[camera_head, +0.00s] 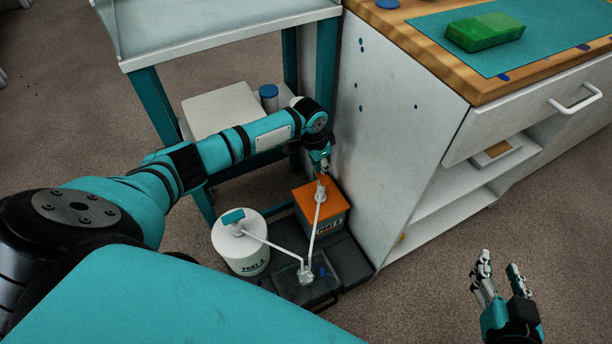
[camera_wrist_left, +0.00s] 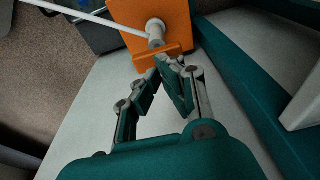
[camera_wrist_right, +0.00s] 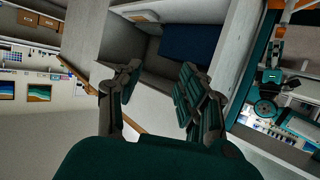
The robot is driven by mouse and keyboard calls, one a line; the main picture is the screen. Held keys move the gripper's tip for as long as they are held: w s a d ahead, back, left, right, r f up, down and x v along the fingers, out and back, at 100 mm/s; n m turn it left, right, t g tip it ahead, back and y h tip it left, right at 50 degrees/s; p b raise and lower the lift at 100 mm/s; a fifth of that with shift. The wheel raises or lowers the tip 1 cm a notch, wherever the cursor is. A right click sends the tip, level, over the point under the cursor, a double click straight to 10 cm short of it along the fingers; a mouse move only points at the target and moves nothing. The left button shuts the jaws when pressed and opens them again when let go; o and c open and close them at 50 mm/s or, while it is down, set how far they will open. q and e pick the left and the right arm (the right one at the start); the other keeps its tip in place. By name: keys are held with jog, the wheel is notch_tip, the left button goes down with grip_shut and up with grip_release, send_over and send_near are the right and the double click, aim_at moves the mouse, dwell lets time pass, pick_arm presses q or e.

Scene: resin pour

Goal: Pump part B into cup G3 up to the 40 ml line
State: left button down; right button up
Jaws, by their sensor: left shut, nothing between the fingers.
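The part B container (camera_head: 331,223), a dark box with an orange top and a lettered front, stands on a dark tray beside the white cabinet. Its pump (camera_head: 320,193) has a white spout tube reaching down to a small clear cup (camera_head: 305,275). The cup's label and fill level are too small to read. My left gripper (camera_head: 321,167) is shut and empty right above the pump head. In the left wrist view its fingertips (camera_wrist_left: 170,64) are at the orange pump head (camera_wrist_left: 158,60); I cannot tell whether they touch. My right gripper (camera_head: 499,264) is open and empty, away from the pump.
The white part A container (camera_head: 240,252) with a teal pump stands left of part B, its spout also ending at the cup. The white cabinet (camera_head: 400,130) rises close on the right. A green block (camera_head: 485,32) lies on the worktop. Floor is clear around my right gripper.

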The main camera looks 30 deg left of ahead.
pick_arm(q)
notch_tip(320, 180, up, 2)
jog(key=shift+r+p, duration=0.15)
jog(key=shift+p, duration=1.05)
notch_tip(320, 180, up, 3)
jog(key=p, duration=0.3)
pick_arm(e)
jog(key=s+d+f+g+h, duration=0.1)
jog(key=s+d+f+g, duration=0.1)
jog(key=s+g, duration=0.3)
jog(key=s+d+f+g+h, duration=0.1)
jog(key=s+d+f+g, duration=0.2)
jog(key=s, duration=0.6)
notch_tip(320, 180, down, 2)
jog(key=shift+s+f+m+g+h, duration=0.1)
jog(key=shift+s+m+g+h, duration=0.2)
jog(key=shift+g, duration=0.6)
jog(key=shift+w+d, duration=0.1)
